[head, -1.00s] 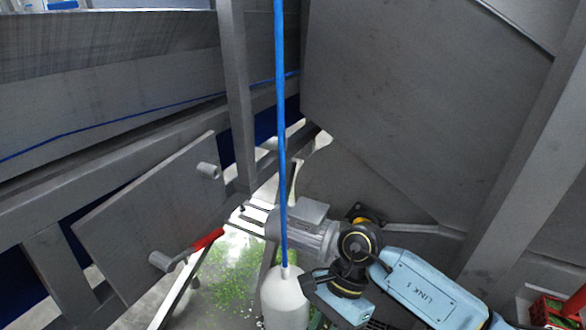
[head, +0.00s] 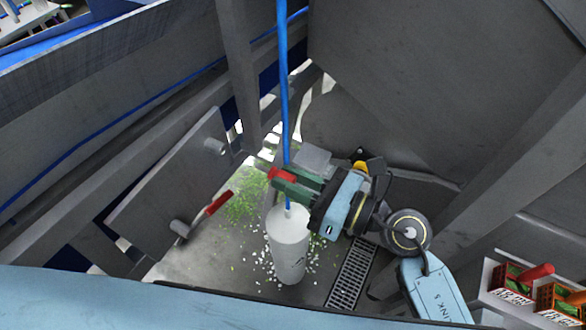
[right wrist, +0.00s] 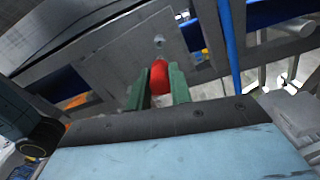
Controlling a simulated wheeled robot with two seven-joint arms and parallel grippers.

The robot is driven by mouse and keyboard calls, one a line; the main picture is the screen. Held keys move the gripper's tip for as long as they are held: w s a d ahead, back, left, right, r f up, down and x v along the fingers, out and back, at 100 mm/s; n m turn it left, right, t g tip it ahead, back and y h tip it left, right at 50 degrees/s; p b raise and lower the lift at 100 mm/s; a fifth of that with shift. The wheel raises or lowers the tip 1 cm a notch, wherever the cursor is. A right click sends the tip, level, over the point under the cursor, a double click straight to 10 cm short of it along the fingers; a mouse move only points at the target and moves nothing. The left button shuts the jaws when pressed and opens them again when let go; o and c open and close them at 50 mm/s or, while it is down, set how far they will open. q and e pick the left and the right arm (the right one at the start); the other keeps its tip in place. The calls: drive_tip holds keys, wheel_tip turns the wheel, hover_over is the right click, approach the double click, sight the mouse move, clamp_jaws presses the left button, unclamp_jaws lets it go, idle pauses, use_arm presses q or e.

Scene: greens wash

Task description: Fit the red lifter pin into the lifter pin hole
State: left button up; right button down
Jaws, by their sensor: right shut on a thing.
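My right gripper (head: 280,178) has green fingers and is shut on the red lifter pin (head: 275,173). In the right wrist view the red pin (right wrist: 159,77) sits between the fingers (right wrist: 158,88), in front of a grey plate (right wrist: 130,55). The grey plate (head: 160,205) hangs tilted at the left in the head view. It carries an upper grey tube (head: 214,146) and a lower grey tube (head: 180,228) with a red handle (head: 218,202). A small round opening (right wrist: 159,41) shows on the plate, above the pin. The gripper is apart from the plate. My left gripper is out of view.
A blue hose (head: 283,90) runs down to a white cylinder (head: 288,250), close by my right gripper. Grey frame posts (head: 240,75) stand behind. Green scraps (head: 245,195) lie on the floor near a drain grate (head: 352,275). Crates (head: 510,283) stand at the right.

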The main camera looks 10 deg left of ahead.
sight(265, 168)
drive_tip(key=shift+a, duration=0.1)
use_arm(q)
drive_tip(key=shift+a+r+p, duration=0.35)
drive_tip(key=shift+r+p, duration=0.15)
use_arm(e)
drive_tip(key=shift+x, duration=2.65)
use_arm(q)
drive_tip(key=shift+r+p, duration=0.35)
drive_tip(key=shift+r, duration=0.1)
use_arm(e)
drive_tip(key=shift+x, duration=2.2)
drive_tip(key=c, duration=1.2)
unclamp_jaws()
drive_tip(key=shift+f, duration=0.1)
